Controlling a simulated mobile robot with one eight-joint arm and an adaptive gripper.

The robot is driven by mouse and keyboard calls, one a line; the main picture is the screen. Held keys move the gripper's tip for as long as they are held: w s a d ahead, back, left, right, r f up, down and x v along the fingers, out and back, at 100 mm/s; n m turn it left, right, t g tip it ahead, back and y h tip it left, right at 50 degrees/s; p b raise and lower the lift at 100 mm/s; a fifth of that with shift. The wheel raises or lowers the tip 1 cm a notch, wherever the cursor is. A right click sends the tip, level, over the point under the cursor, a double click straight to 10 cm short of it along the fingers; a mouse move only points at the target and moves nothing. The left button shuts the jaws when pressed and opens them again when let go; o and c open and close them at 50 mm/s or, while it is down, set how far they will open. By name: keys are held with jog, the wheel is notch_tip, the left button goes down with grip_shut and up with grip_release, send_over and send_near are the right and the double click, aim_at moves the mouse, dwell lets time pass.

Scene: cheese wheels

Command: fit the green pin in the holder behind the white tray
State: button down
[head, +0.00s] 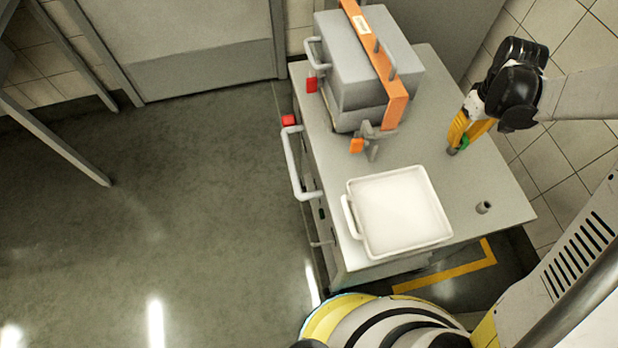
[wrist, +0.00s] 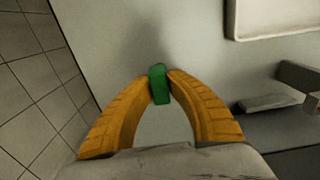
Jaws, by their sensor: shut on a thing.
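My gripper (head: 458,143) is above the back right part of the grey cabinet top, beyond the tray. Its yellow fingers are shut on the green pin (head: 465,142). In the wrist view the pin (wrist: 159,85) sits between the two fingertips (wrist: 159,78), partly covered by them. Its height above the top is hard to tell. The white tray (head: 443,224) lies nearer the cabinet's front edge, left of and below the gripper in the head view. A small grey cup-like holder (head: 484,207) stands right of the tray, apart from the pin. The wrist view does not show the holder.
A grey machine (head: 358,85) with an orange band (head: 398,100) stands left of the gripper. A grey clamp with an orange end (head: 357,146) juts out below it. The cabinet top (head: 470,180) between gripper and holder is clear. The tray's rim (wrist: 232,25) shows in the wrist view.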

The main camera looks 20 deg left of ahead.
aim_at(463, 136)
jog(key=shift+r, duration=0.15)
jog(key=shift+r+p, duration=1.9)
jog(key=shift+r, duration=0.75)
jog(key=shift+r, duration=0.1)
jog(key=shift+r+p, duration=1)
jog(key=shift+r, duration=0.4)
